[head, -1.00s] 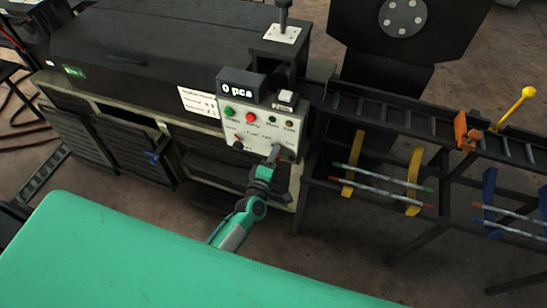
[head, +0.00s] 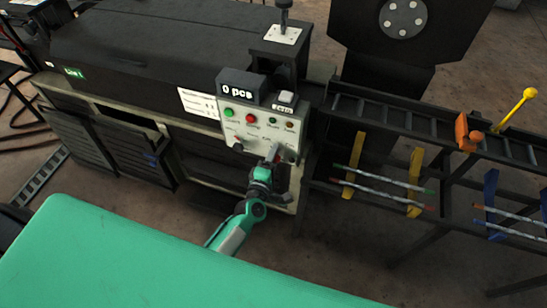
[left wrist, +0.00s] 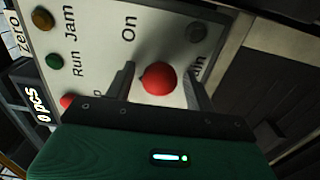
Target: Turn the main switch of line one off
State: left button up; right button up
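The control panel (head: 248,132) on the front of the line one machine carries lamps, buttons and knobs. In the left wrist view, a round red knob (left wrist: 158,78) sits on the white panel (left wrist: 100,35) between "On" and a partly hidden label ending in "in". My left gripper (head: 273,155) is at the panel's lower right. In the left wrist view, the left gripper's fingers (left wrist: 158,85) stand on either side of the red knob, with visible gaps, so it is open. The knob's pointing direction cannot be told. My right gripper is not in view.
A dark knob (left wrist: 197,32) sits near one fingertip. Green and red buttons (head: 250,118) and lamps are above. A counter (head: 240,87) reads "0 pcs". A green "Line 1" sign (head: 74,73) is at left. A rack with a yellow-knobbed lever (head: 528,94) stands right.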

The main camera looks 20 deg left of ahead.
pick_arm(q)
jog(key=s+b, duration=0.1)
jog(key=s, duration=1.2)
jog(key=shift+s+a, duration=0.25)
jog(key=shift+s, duration=0.15)
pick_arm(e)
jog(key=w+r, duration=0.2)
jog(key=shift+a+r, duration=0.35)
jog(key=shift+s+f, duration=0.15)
